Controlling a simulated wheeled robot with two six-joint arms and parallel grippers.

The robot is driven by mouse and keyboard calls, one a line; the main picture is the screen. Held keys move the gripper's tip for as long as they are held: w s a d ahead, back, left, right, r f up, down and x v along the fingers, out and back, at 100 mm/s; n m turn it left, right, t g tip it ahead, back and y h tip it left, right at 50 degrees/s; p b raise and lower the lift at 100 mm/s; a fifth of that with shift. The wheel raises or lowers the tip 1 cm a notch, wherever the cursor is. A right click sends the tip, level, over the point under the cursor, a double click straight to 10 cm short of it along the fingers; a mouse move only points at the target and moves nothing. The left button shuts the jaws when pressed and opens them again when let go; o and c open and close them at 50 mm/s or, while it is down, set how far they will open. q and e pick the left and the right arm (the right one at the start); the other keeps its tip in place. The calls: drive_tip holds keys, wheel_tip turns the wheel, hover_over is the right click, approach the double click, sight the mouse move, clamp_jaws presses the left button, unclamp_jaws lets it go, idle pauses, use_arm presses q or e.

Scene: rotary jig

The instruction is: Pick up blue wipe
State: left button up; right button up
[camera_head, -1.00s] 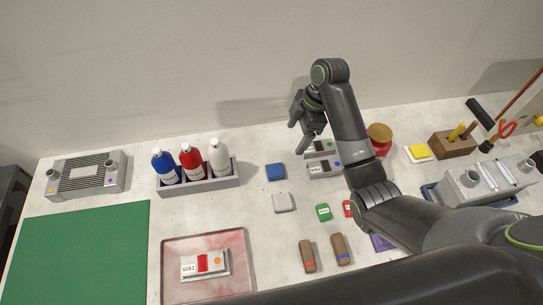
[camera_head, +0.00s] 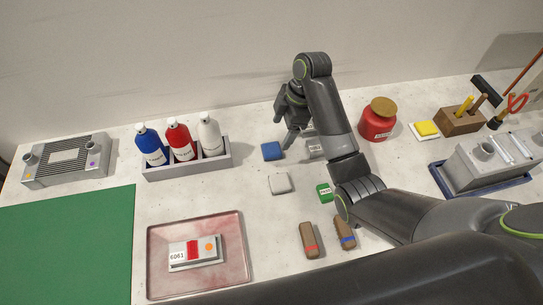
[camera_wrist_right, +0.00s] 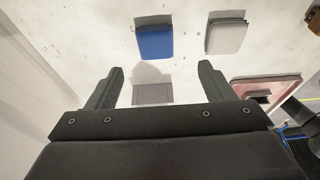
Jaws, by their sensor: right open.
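The blue wipe (camera_head: 272,151) is a small flat square lying on the light worktop, behind a white wipe (camera_head: 280,184). It also shows in the right wrist view (camera_wrist_right: 155,42), just beyond and between the fingertips. My right gripper (camera_head: 287,130) is above the worktop, close to the right of the blue wipe. Its two fingers are apart and empty in the wrist view (camera_wrist_right: 161,72), and the blue wipe is clear of them. My left gripper is not in view.
A rack (camera_head: 190,168) with blue, red and white bottles stands to the left. A red jar (camera_head: 377,120) stands at right. A pink tray (camera_head: 155,270) holding a labelled block, and two brown brushes (camera_head: 309,240), lie in front. A grey labelled block (camera_head: 315,149) is partly hidden by my arm.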

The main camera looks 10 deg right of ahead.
sight(272, 149)
drive_tip(key=b+x, duration=0.2)
drive_tip(key=x, duration=0.1)
drive_tip(key=shift+w+f, duration=0.1)
drive_tip(key=shift+f, duration=0.1)
drive_tip(key=shift+a+f+b, duration=0.1)
drive_tip(key=shift+f+b, duration=0.1)
drive_tip(key=shift+b, duration=0.1)
drive_tip(key=shift+w+p+x, duration=0.1)
drive_tip(key=shift+p+x, duration=0.1)
drive_tip(key=shift+x, duration=0.95)
drive_tip(key=shift+w+p+x, duration=0.15)
drive_tip(key=shift+x, duration=1)
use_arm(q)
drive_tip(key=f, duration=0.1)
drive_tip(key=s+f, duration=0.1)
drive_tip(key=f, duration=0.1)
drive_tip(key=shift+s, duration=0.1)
use_arm(e)
drive_tip(key=c, duration=1)
